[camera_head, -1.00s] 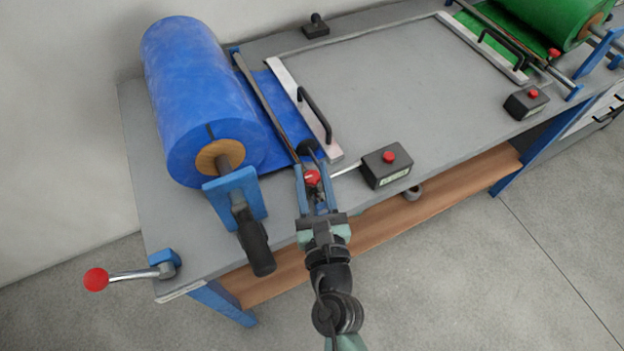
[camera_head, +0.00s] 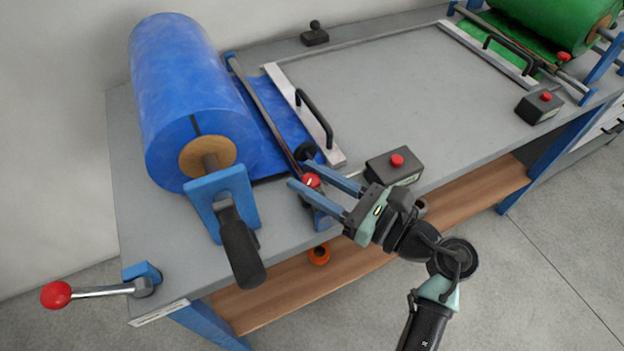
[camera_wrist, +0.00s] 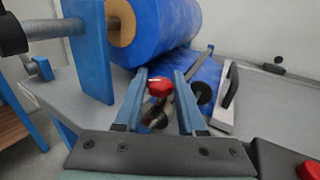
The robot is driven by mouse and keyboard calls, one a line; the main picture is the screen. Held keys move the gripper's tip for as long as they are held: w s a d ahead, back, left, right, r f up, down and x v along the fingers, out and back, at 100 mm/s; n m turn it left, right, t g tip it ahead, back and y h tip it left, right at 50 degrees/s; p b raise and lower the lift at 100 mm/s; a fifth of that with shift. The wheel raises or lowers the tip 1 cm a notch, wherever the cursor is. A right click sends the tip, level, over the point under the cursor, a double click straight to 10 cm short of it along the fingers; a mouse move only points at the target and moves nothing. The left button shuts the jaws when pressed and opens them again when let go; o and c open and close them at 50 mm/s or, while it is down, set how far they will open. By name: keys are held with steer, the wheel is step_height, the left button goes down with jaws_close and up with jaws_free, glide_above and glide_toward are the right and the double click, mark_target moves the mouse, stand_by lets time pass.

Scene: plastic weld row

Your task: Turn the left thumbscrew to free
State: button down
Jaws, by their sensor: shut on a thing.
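The left thumbscrew has a red knob (camera_head: 312,181) and sits at the near end of the metal bar (camera_head: 262,112) beside the blue roll. My gripper (camera_head: 300,173) has its two blue fingers on either side of this knob, shut on it. In the wrist view the red knob (camera_wrist: 159,86) shows between the fingertips (camera_wrist: 160,77). A white mark shows on the knob. The stem under it is mostly hidden. A second red thumbscrew (camera_head: 563,57) sits by the green roll at the far right.
The blue roll (camera_head: 185,90) and its bracket (camera_head: 222,196) stand close on the left. A metal bar with a black handle (camera_head: 315,117) crosses the sheet. The grey tabletop (camera_head: 400,90) is largely clear.

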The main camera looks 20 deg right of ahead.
mark_target(312, 179)
steer(key=n+g+y+b, duration=0.2)
steer(key=y, duration=0.1)
steer(key=shift+d+f+b, duration=0.2)
steer(key=shift+d+b, duration=0.05)
steer(key=shift+b, duration=0.05)
steer(key=n+g+y+b, duration=0.2)
steer(key=b, duration=0.1)
steer(key=shift+f+g+b, duration=0.15)
steer(key=shift+g+b, duration=0.15)
steer(key=n+g+y+b, duration=0.1)
steer(key=n+g+b, duration=0.1)
steer(key=b, duration=0.1)
steer(key=shift+a+g+y+b, duration=0.1)
steer(key=shift+g+y+b, duration=0.2)
steer(key=shift+y+b, duration=0.1)
steer(key=shift+n+b, duration=0.3)
steer(key=shift+a+r+n+g+y+b, duration=0.15)
steer(key=shift+r+n+g+y+b, duration=0.15)
steer(key=shift+g+b, duration=0.2)
steer(key=c, duration=0.5)
jaws_free()
step_height(312, 179, up, 10)
steer(key=shift+p, duration=1.1)
